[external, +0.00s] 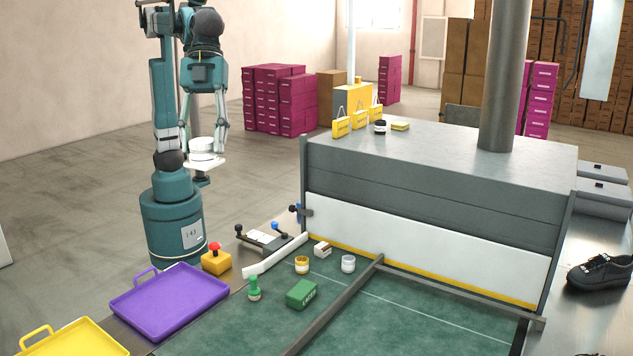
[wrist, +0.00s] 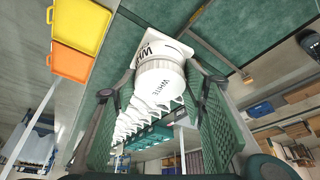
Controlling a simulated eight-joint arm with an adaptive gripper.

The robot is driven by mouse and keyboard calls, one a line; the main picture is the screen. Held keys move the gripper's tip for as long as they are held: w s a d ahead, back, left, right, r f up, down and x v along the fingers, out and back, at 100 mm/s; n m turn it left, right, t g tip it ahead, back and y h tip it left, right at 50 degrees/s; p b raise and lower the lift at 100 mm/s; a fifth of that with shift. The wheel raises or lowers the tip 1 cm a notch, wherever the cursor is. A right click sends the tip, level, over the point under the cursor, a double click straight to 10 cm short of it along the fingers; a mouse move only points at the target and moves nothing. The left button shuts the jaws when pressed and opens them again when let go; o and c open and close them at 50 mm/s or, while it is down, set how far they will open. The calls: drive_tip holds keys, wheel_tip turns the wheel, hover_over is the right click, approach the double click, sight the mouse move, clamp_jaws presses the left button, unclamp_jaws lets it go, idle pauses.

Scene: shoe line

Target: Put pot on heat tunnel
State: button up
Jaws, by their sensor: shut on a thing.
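My gripper (external: 205,125) is shut on a white pot (external: 203,147), held in the air beside my arm at the left, well away from the tunnel. In the wrist view the pot (wrist: 158,80) sits between the two textured finger pads, with "WHITE" lettering on its side and a squarish white part at its far end. The heat tunnel (external: 440,210) is the large grey metal housing on the right, with a flat top, a white front panel and a chimney.
Three yellow tags (external: 358,118), a dark-lidded jar (external: 380,127) and a yellow block (external: 400,126) stand on the tunnel top. Small pots (external: 348,264), a green box (external: 301,293) and a stamp (external: 254,289) are on the green surface. A purple tray (external: 170,303) lies left. The chimney (external: 504,75) rises high.

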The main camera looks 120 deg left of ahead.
sight(205, 142)
drive_tip(key=r, duration=0.3)
drive_tip(key=shift+w+a+r, duration=0.3)
drive_tip(key=shift+a+r, duration=0.05)
drive_tip(key=shift+a, duration=0.05)
drive_tip(key=w+a+n+t+y+p, duration=0.1)
drive_tip(key=w+a+n+p, duration=0.3)
drive_tip(key=a, duration=0.8)
drive_tip(key=w+a+n+y+p, duration=0.15)
drive_tip(key=w+a+p, duration=0.35)
drive_tip(key=a, duration=0.7)
drive_tip(key=w+a+n+t+p, duration=0.1)
drive_tip(key=w+a+n+p, duration=0.35)
drive_tip(key=a, duration=0.85)
drive_tip(key=s+a+n+y+p, duration=0.25)
drive_tip(key=a+p, duration=0.25)
drive_tip(key=a, duration=1.5)
drive_tip(key=s+a+n+y+p, duration=0.1)
drive_tip(key=a+n+p, duration=0.3)
drive_tip(key=a, duration=1.6)
drive_tip(key=shift+w+a+f, duration=0.1)
drive_tip(key=shift+f, duration=1.25)
drive_tip(key=shift+w+a+f, duration=0.1)
drive_tip(key=shift+f, duration=1.2)
drive_tip(key=shift+d+f, duration=0.1)
drive_tip(key=shift+f+p, duration=0.45)
drive_tip(key=shift+f, duration=2.35)
